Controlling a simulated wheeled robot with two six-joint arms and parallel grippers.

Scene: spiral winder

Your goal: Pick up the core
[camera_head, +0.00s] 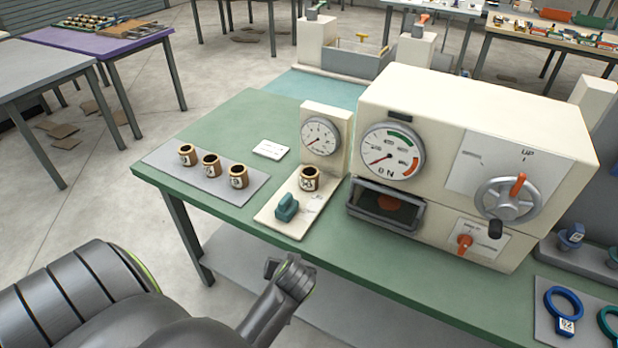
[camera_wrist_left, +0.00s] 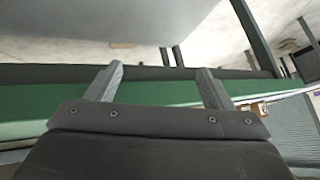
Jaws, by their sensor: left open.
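Three brown ring-shaped cores with dark tops and white labels stand upright in a row on a grey mat: the left one (camera_head: 187,155), the middle one (camera_head: 211,166) and the right one (camera_head: 238,176). Another similar core (camera_head: 309,179) stands on the cream dial stand. My left gripper (camera_head: 291,279) is in front of the table's near edge, apart from all the cores. In the left wrist view its two fingers (camera_wrist_left: 160,85) are spread with nothing between them. A small brown shape (camera_wrist_left: 256,108) at the right there is too small to identify. My right gripper is not seen.
The green table (camera_head: 240,120) carries the cream dial stand (camera_head: 296,217) with a teal handle (camera_head: 287,207), and a large cream machine (camera_head: 465,85) with a handwheel (camera_head: 509,200). A white card (camera_head: 271,149) lies behind the mat (camera_head: 170,168). Green tabletop left of the card is clear.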

